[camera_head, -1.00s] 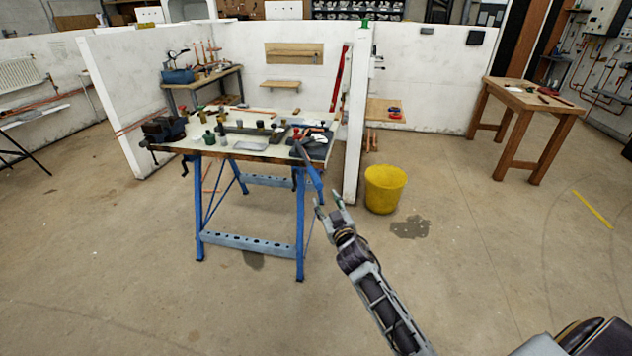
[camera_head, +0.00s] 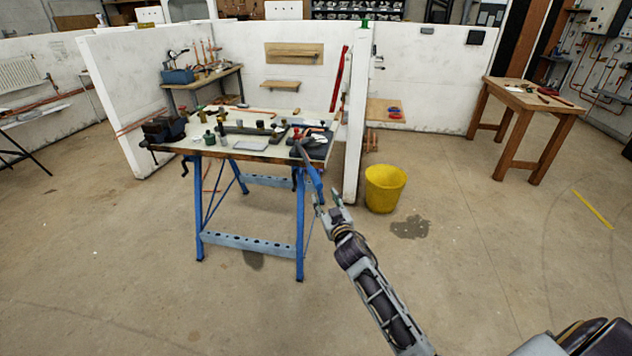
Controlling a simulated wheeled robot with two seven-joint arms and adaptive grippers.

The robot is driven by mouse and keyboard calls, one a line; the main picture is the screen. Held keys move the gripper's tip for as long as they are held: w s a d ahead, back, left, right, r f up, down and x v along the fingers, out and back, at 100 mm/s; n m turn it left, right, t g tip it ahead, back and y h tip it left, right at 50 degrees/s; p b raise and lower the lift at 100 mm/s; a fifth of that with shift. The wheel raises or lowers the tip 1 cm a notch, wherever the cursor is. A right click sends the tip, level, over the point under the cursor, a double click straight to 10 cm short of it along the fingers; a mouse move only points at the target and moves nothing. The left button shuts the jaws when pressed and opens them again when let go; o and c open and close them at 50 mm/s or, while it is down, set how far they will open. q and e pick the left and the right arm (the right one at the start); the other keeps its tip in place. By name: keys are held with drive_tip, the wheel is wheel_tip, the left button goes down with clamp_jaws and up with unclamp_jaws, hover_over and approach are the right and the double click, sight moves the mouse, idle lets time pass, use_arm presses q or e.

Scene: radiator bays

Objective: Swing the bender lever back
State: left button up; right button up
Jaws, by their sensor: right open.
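The bender lever (camera_head: 311,172) is a dark and blue handle that angles down past the front right corner of the workbench. Its upper end meets the bender (camera_head: 317,145), a dark tool at the bench's right end, whose details are too small to tell. My right gripper (camera_head: 328,204) is open just below the lever's lower end, with its fingers pointing up at it. I cannot tell whether they touch the lever. My left gripper is not in view.
The workbench (camera_head: 250,151) has blue legs and carries a vise (camera_head: 165,130) and several fittings. A yellow bucket (camera_head: 384,188) stands on the floor right of my gripper. A white partition (camera_head: 356,120) rises behind. The floor in front is clear.

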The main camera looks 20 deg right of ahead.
sight(321, 189)
drive_tip(key=shift+w+d, duration=0.15)
drive_tip(key=shift+w, duration=1.55)
drive_tip(key=shift+w+d, duration=0.15)
drive_tip(key=shift+w, duration=0.5)
drive_tip(key=shift+w+d, duration=0.15)
drive_tip(key=shift+w, duration=1.45)
drive_tip(key=shift+w+d, duration=0.1)
drive_tip(key=shift+w, duration=0.5)
drive_tip(key=shift+w+d, duration=0.15)
drive_tip(key=shift+w, duration=1.25)
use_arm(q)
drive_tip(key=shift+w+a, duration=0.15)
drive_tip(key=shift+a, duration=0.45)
use_arm(e)
drive_tip(key=shift+w, duration=0.15)
